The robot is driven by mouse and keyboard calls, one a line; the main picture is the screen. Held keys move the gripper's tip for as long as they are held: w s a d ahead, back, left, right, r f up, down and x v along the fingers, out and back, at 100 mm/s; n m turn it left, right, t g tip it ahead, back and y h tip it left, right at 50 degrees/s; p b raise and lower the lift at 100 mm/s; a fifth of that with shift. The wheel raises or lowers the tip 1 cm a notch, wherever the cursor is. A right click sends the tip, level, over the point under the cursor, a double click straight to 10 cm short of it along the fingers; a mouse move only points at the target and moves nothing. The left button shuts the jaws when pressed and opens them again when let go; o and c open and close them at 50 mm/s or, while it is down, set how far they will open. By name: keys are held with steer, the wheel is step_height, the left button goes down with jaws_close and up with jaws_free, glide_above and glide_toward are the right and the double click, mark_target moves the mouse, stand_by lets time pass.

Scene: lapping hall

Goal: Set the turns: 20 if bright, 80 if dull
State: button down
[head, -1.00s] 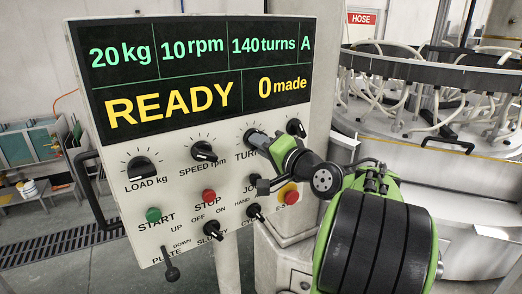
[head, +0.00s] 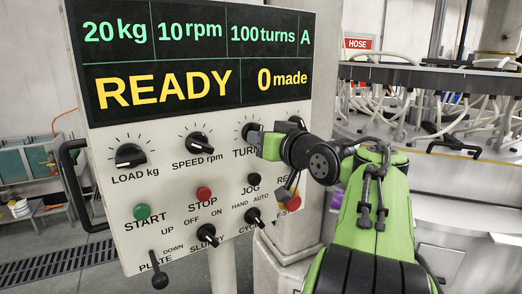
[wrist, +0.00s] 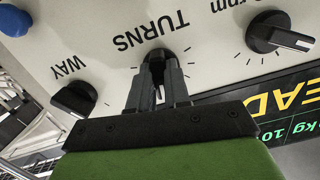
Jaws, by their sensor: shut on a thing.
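The control panel's display (head: 200,60) reads 20 kg, 10 rpm, 100 turns, A, with READY and 0 made in yellow. The TURNS knob (head: 249,130) is on the panel's upper right, partly hidden by my gripper (head: 262,143) in the head view. In the wrist view, the black TURNS knob (wrist: 158,57) sits between the fingertips of my gripper (wrist: 159,75), which is shut on it. The TURNS label (wrist: 150,30) appears upside down there. No workpiece surface, bright or dull, can be made out.
The LOAD knob (head: 130,155) and SPEED knob (head: 197,143) lie left of TURNS; the WAY knob (wrist: 74,98) is close beside it. Below are the green START button (head: 142,212), red STOP button (head: 204,194) and red E-stop (head: 293,203). A hose-hung machine (head: 440,75) stands behind right.

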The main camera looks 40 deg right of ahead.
steer(key=n+h+b, duration=0.1)
steer(key=n+b, duration=0.5)
steer(key=n, duration=0.4)
steer(key=n+h+b, duration=0.1)
steer(key=n+b, duration=0.6)
steer(key=n, duration=0.4)
steer(key=shift+d+n+t, duration=0.1)
steer(key=shift+n+t, duration=0.2)
steer(key=shift+t, duration=0.1)
stand_by(0.4)
steer(key=c, duration=1.1)
jaws_free()
steer(key=shift+r, duration=0.1)
steer(key=v, duration=1.6)
steer(key=shift+w, duration=0.1)
